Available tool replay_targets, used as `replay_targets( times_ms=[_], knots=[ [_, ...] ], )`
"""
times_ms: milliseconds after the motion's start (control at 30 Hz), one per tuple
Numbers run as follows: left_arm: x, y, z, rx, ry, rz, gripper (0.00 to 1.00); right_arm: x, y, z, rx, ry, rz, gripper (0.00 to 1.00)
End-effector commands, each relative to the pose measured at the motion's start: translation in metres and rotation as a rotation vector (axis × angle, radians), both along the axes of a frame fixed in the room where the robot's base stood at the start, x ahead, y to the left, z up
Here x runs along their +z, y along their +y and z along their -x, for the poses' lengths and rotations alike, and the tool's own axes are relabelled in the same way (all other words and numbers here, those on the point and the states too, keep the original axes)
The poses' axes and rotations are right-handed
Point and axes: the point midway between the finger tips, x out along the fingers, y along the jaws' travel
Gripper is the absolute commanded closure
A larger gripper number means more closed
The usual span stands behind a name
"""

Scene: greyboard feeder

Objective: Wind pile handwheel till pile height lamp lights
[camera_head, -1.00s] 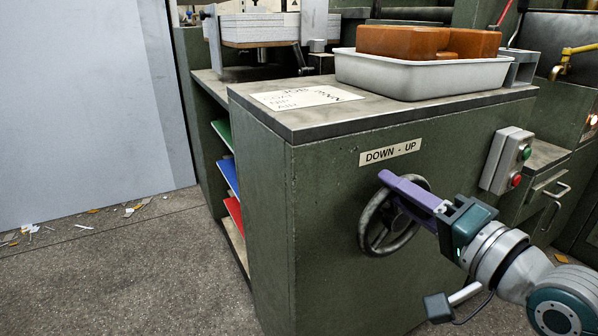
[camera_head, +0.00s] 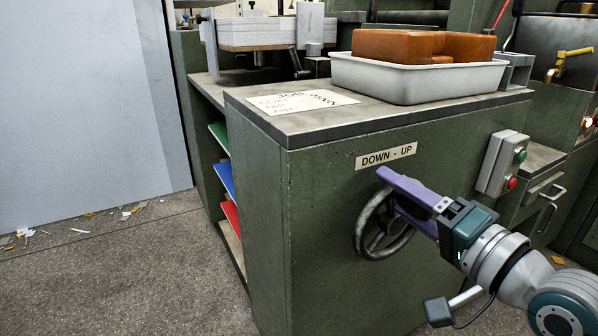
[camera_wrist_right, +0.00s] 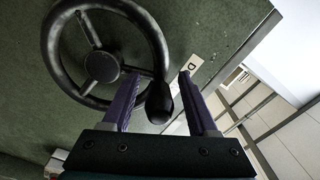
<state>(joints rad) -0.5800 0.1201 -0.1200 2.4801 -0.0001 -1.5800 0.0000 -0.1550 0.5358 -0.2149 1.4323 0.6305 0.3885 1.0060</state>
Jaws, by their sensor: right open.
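The pile handwheel (camera_head: 362,230) is a dark spoked wheel on the green cabinet side, below a "DOWN - UP" label (camera_head: 386,156). My right gripper (camera_head: 390,187) is at its upper right, with purple fingers open. In the right wrist view the wheel's hub (camera_wrist_right: 102,67) is at upper left. Its dark crank knob (camera_wrist_right: 160,103) lies between the two open fingers of my right gripper (camera_wrist_right: 158,76), seemingly not pinched. I cannot make out which light is the pile height lamp. My left gripper is not in view.
A switch box (camera_head: 502,163) with green and red buttons is right of the wheel. A white tray (camera_head: 415,82) with brown blocks stands on the cabinet top. A small orange-red light (camera_head: 588,122) glows at far right. The floor at left is open, with paper scraps near the wall.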

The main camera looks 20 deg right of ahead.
Motion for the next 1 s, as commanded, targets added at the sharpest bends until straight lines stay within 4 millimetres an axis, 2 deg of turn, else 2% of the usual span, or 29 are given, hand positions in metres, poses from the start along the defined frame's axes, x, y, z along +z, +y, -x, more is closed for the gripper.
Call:
replay_targets(
  times_ms=[300,500,667,1000],
  knots=[
    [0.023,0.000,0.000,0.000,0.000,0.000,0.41,0.002,-0.006,0.059,0.000,0.005,0.002,0.41],
    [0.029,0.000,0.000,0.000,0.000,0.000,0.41,0.002,-0.008,0.088,-0.001,0.000,0.002,0.41],
    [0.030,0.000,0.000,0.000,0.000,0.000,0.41,0.002,-0.009,0.095,-0.001,-0.003,0.002,0.41],
    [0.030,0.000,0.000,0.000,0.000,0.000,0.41,0.001,-0.009,0.095,-0.001,-0.003,0.002,0.41]
  ],
)
